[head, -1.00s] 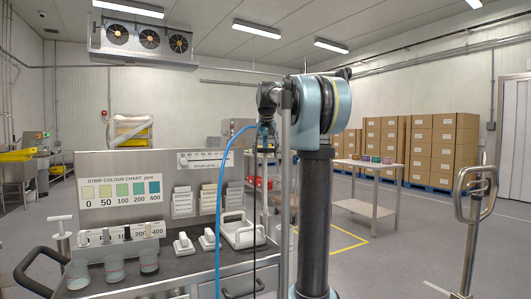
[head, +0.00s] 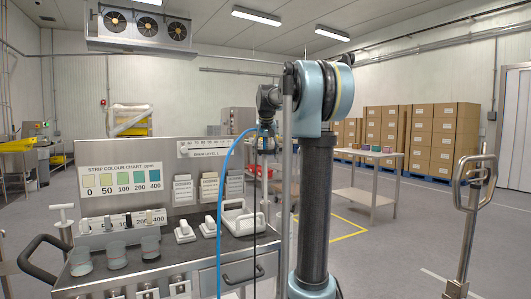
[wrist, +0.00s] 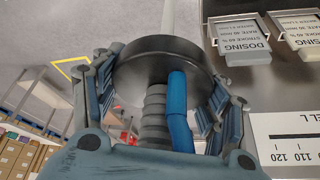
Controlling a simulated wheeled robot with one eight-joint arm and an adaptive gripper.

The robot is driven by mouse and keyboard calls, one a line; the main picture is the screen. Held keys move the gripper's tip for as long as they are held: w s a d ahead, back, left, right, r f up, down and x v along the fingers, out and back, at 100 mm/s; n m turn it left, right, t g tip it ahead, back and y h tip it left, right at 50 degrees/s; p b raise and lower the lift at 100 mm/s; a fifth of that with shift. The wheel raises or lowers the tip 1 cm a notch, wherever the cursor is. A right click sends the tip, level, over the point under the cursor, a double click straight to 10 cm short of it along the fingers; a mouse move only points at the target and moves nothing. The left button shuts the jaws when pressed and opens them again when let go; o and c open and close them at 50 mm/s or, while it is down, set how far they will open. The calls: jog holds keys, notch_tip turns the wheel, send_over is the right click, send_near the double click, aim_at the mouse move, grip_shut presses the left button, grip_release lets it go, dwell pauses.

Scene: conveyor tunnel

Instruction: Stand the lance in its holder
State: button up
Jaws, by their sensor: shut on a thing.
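My gripper (wrist: 165,105) is shut around the black round head of the lance (wrist: 150,72). A grey ribbed fitting and a blue hose come out of the head beside each other, and a pale tube runs from its far side. In the head view my gripper (head: 266,140) is above the right end of the steel cart, and the lance's tube (head: 264,185) hangs about upright below it. The blue hose (head: 221,185) loops down to the left. The lance's lower end is hidden or too small to tell. I cannot make out the holder for certain.
A metal stand with a looped top (head: 473,183) is at the right. A side table (head: 372,165) and stacked cartons (head: 440,135) stand behind. Floor between is clear.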

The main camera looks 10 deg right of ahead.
aim_at(266, 180)
jog(key=shift+f, duration=4)
jog(key=shift+f, duration=7.4)
jog(key=o, duration=1.6)
jog(key=shift+r, duration=0.1)
jog(key=v, duration=1.1)
jog(key=shift+s+a+r, duration=0.1)
jog(key=shift+s+r, duration=0.1)
jog(key=shift+r, duration=0.1)
